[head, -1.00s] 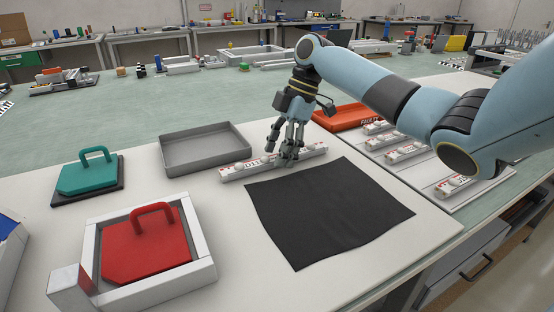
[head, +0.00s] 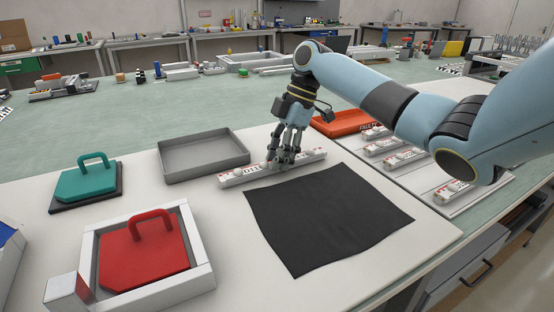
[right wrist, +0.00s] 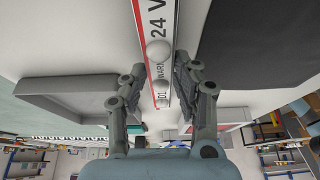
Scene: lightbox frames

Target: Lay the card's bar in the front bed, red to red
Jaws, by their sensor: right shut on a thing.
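My right gripper (head: 284,160) is at a white bar (head: 238,177) lying behind the black cloth, shut on its middle. The bar has dark print, red marks and rounded knobs on top. In the right wrist view the bar (right wrist: 157,18) runs between the fingers of the right gripper (right wrist: 158,98), with a red stripe along one side. A white frame (head: 205,265) at the front left holds a red plate with a handle (head: 145,258). I cannot tell whether this frame is the front bed. No card is recognisable. My left gripper is not in view.
A black cloth (head: 325,215) lies in front of the bar. An empty grey tray (head: 205,157) is left of it, and a teal plate with a handle (head: 85,183) farther left. An orange tray (head: 338,124) and several similar bars (head: 405,158) are at the right.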

